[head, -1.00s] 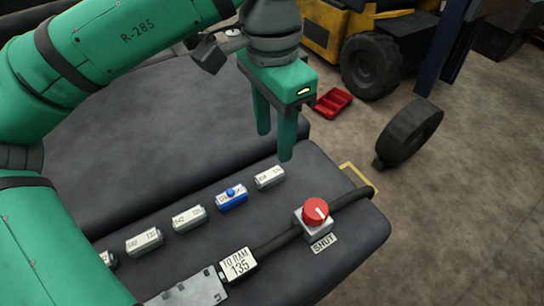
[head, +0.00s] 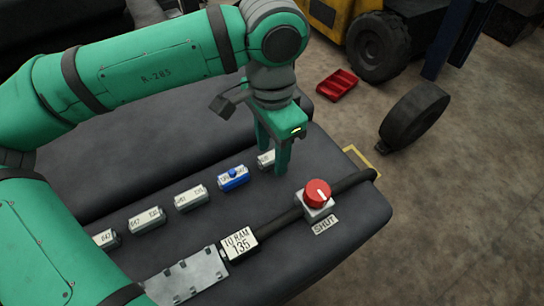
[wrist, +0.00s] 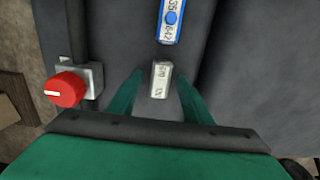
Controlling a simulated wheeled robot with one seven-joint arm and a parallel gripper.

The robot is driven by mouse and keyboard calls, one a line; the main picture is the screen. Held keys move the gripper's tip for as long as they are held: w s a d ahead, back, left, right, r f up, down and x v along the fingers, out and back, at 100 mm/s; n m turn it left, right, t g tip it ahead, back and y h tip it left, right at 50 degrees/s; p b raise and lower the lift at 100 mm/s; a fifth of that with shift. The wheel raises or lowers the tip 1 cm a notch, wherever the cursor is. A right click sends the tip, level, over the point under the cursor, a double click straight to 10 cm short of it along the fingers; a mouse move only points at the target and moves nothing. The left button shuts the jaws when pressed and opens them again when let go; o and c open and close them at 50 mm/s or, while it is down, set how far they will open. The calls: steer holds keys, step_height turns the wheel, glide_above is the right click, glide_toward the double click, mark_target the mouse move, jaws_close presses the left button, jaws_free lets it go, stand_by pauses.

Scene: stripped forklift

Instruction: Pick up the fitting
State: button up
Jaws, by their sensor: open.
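A row of small silver fittings with printed labels lies on the dark padded surface, with one blue fitting (head: 233,177) among them. The rightmost silver fitting (head: 265,160) is partly hidden by my gripper (head: 272,162). In the wrist view this silver fitting (wrist: 161,79) lies between my two green fingers, with a gap on either side; its small label is hard to read. My gripper is open and empty. Other silver fittings (head: 190,197) (head: 147,220) (head: 106,238) lie to the left. The blue fitting (wrist: 171,20) also shows beyond the silver one in the wrist view.
A red knob (head: 317,193) on a grey valve marked SHUT stands right of my gripper. A dark hose (head: 280,222) with a tag (head: 239,243) reading TO RAM 135 runs along the front. A red tray (head: 337,86) and a wheel (head: 414,116) are on the floor.

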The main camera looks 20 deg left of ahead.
steer(key=shift+w+d+f, duration=0.1)
steer(key=shift+w+f, duration=0.05)
steer(key=shift+f, duration=0.05)
steer(key=shift+d, duration=0.1)
steer(key=c, duration=0.4)
steer(key=shift+a, duration=0.2)
jaws_close()
steer(key=shift+s+a, duration=0.15)
steer(key=shift+s, duration=0.05)
steer(key=shift+r, duration=0.15)
